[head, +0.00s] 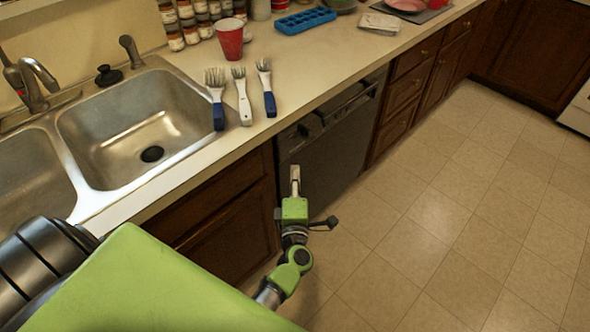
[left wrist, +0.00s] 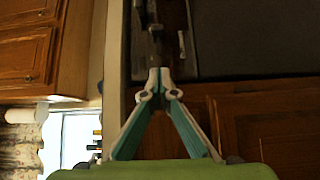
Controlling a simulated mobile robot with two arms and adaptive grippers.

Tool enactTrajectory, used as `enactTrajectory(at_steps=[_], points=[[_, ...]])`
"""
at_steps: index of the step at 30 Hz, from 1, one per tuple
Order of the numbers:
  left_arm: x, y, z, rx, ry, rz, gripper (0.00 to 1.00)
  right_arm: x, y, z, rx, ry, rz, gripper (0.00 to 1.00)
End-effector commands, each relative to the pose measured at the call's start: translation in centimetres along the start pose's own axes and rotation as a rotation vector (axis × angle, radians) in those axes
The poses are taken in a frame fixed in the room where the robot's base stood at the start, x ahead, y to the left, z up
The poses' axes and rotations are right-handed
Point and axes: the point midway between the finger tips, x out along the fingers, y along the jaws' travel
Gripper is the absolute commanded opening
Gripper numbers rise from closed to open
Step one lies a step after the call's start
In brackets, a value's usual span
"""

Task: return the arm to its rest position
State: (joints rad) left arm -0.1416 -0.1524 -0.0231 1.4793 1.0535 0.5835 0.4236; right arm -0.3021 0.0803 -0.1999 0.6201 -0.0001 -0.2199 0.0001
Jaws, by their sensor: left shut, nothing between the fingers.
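My left gripper (head: 295,174) is in front of the dark dishwasher (head: 335,145), below the counter's front edge, pointing toward it. Its fingers are closed together with nothing between them. In the left wrist view the fingertips of the left gripper (left wrist: 160,74) meet, and the dark appliance front and wooden cabinet doors lie beyond. My green arm parts fill the lower left of the head view. My right gripper does not show in either view.
Three brushes (head: 241,96) lie on the counter (head: 310,60) right of the sink (head: 140,118). Behind them are a red cup (head: 230,38), several jars (head: 190,20) and a blue tray (head: 305,20). The tiled floor (head: 440,210) at right is clear.

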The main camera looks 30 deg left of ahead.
Motion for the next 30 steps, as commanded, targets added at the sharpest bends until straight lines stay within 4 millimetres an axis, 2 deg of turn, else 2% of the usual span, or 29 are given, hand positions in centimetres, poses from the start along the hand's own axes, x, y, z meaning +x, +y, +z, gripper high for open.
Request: enactTrajectory(at_steps=[11,14,17,20,21,23,24,26,30], points=[[0.0,-0.1,0.0,0.001,-0.001,-0.001,0.00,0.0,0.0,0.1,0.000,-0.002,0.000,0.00],[-0.3,-1.1,0.5,0.043,-0.029,-0.014,0.00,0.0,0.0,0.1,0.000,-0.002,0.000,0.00],[-1.5,-4.5,2.1,0.174,-0.119,-0.057,0.00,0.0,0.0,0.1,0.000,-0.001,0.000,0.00],[-4.2,-10.3,4.0,0.380,-0.269,-0.125,0.00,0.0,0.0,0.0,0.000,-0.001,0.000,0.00],[-5.6,-12.9,4.5,0.472,-0.337,-0.156,0.00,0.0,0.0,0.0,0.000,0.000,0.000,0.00],[-8.0,-16.9,5.0,0.603,-0.441,-0.201,0.00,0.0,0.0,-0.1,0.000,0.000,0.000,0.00],[-9.8,-19.4,5.1,0.687,-0.510,-0.231,0.00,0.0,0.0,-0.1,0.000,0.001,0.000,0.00],[-12.5,-23.1,4.7,0.806,-0.610,-0.275,0.00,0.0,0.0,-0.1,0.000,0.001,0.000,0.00],[-19.5,-31.1,2.2,1.060,-0.843,-0.378,0.00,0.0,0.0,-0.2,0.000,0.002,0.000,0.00]])
